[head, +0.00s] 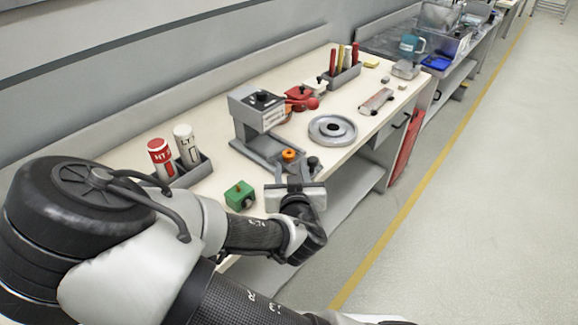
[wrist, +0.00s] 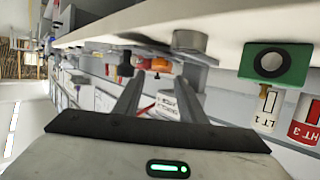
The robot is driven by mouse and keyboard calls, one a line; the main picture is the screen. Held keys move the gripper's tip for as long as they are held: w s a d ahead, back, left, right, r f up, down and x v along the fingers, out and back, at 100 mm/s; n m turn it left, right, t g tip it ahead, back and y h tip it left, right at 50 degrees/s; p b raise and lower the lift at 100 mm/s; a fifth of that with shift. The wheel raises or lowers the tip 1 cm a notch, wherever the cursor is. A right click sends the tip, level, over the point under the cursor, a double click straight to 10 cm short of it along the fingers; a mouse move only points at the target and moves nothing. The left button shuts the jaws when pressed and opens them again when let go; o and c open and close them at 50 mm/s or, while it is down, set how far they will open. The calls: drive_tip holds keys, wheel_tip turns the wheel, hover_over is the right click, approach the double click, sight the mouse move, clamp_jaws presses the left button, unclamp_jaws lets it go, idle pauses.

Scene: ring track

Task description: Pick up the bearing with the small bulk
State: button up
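A wide, flat grey ring-shaped bearing (head: 332,129) lies on the workbench (head: 225,165) in the head view. A much smaller dark rounded piece (head: 313,163) shows beside my gripper (head: 294,170); I cannot tell whether it is a bearing. In the wrist view, a short grey cylinder (wrist: 188,42) sits at the bench edge, above and to the right of my fingers. My gripper (wrist: 160,78) also shows there with its two fingers apart and nothing visibly held between them. An orange-topped piece (head: 288,155) lies just beyond the fingers in the head view.
A green block with a round hole (head: 240,195) stands left of my gripper. A grey press-like device (head: 258,110) with a red-knobbed lever stands behind. Red and white bottles (head: 161,158) sit in a rack. A tool holder (head: 342,77) stands farther back. The floor (head: 440,230) at right is clear.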

sight(289, 153)
drive_tip(key=x, duration=0.2)
drive_tip(key=shift+w, duration=0.3)
drive_tip(key=shift+x, duration=2.8)
drive_tip(key=c, duration=0.9)
clamp_jaws()
drive_tip(key=shift+r, duration=0.1)
